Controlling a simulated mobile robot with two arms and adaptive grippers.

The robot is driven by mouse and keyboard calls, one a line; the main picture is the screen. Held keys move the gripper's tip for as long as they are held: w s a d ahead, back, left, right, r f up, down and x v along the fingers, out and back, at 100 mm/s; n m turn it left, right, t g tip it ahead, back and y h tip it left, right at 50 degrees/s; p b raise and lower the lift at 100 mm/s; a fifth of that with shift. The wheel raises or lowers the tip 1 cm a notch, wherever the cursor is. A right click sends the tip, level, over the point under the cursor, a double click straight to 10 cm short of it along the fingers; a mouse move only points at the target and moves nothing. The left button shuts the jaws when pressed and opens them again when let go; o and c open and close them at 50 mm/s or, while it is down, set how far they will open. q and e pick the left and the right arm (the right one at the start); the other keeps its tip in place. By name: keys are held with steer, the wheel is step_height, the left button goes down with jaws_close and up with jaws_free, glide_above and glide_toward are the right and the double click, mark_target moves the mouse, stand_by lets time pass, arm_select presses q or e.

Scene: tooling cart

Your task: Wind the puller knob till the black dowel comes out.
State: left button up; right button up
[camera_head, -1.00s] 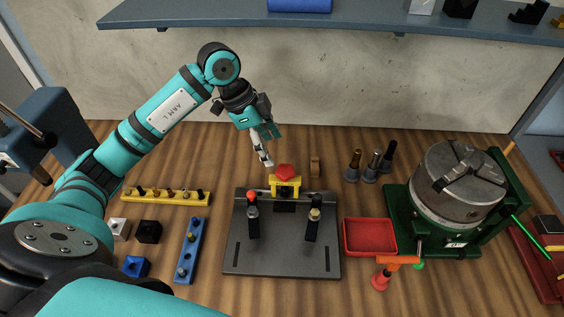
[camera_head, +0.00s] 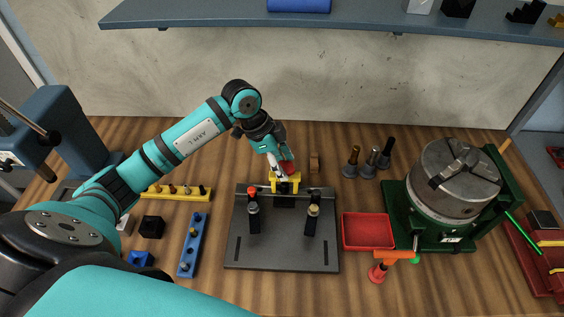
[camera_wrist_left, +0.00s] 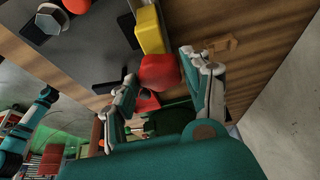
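The yellow puller (camera_head: 294,187) sits at the back edge of the dark fixture plate (camera_head: 281,250). Its red knob (camera_head: 288,167) is on top, partly covered by my left gripper (camera_head: 281,170). In the left wrist view the red knob (camera_wrist_left: 160,72) lies between the two spread fingers of my left gripper (camera_wrist_left: 165,88), beside the yellow puller body (camera_wrist_left: 149,30). The fingers are open, with a gap visible toward the right finger; contact on the left cannot be told. I cannot make out the black dowel at the puller. My right gripper is not in view.
Two black posts (camera_head: 254,215) (camera_head: 312,220) stand on the plate. A red tray (camera_head: 368,247) and a green-based chuck (camera_head: 455,180) are to the right. A small wooden piece (camera_head: 314,162) stands just right of the puller. A yellow rack (camera_head: 178,192) lies left.

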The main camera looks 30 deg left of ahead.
arm_select(q)
steer(key=c, duration=0.7)
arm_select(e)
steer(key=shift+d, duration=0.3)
arm_select(q)
steer(key=shift+m, duration=0.3)
